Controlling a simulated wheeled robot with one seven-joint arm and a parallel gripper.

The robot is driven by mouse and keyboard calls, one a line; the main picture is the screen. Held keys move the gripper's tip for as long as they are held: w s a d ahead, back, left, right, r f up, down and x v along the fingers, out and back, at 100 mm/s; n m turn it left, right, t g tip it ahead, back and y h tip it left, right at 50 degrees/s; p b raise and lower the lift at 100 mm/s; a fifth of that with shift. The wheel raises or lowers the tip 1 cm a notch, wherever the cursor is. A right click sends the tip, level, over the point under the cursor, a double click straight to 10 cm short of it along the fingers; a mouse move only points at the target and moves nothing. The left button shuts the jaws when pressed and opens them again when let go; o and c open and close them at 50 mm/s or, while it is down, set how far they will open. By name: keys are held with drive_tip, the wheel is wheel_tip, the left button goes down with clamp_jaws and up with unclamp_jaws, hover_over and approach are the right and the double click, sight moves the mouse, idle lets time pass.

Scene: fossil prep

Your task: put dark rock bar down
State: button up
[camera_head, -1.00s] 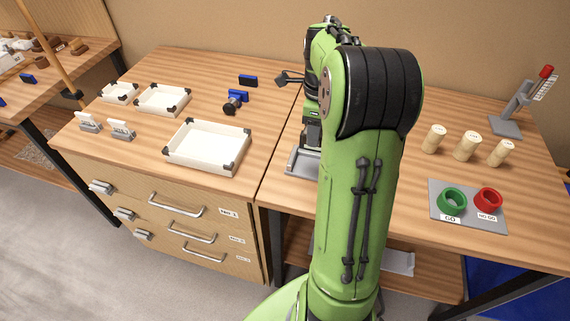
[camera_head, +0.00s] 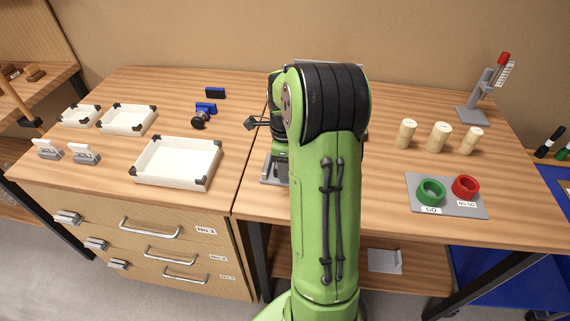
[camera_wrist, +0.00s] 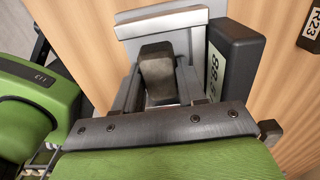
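The dark rock bar (camera_wrist: 158,70) shows in the wrist view as a dark grey block between the two fingers of my gripper (camera_wrist: 160,88). The fingers appear shut on it; their contact faces are partly hidden. The bar is over or against a light grey metal plate (camera_wrist: 165,25); I cannot tell whether it touches the plate. In the head view my green arm hides the gripper and the bar. Part of a grey metal base (camera_head: 270,170) shows left of the arm.
A dark box with a digit display (camera_wrist: 235,55) stands close right of the fingers. White trays (camera_head: 178,162) are on the left bench. Pale cylinders (camera_head: 438,137), a plate with green and red rings (camera_head: 446,205) and a gauge stand (camera_head: 475,105) are on the right.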

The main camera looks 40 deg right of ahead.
drive_tip(key=shift+o, duration=0.4)
wheel_tip(320, 180, up, 12)
drive_tip(key=p, duration=0.4)
drive_tip(key=s+a+r+n+t+h, duration=0.1)
drive_tip(key=s+a+r+n, duration=0.15)
drive_tip(key=a+n, duration=0.35)
drive_tip(key=s+a+r+n+t, duration=0.1)
drive_tip(key=a+r+n, duration=0.3)
drive_tip(key=a+n, duration=0.15)
drive_tip(key=s+a+f+n+t+y, duration=0.1)
drive_tip(key=s+a+f+n+t, duration=0.1)
drive_tip(key=s+a+n, duration=0.9)
drive_tip(key=s+n+t, duration=0.1)
drive_tip(key=n, duration=0.5)
drive_tip(key=shift+a+t, duration=0.3)
drive_tip(key=shift+a, duration=0.05)
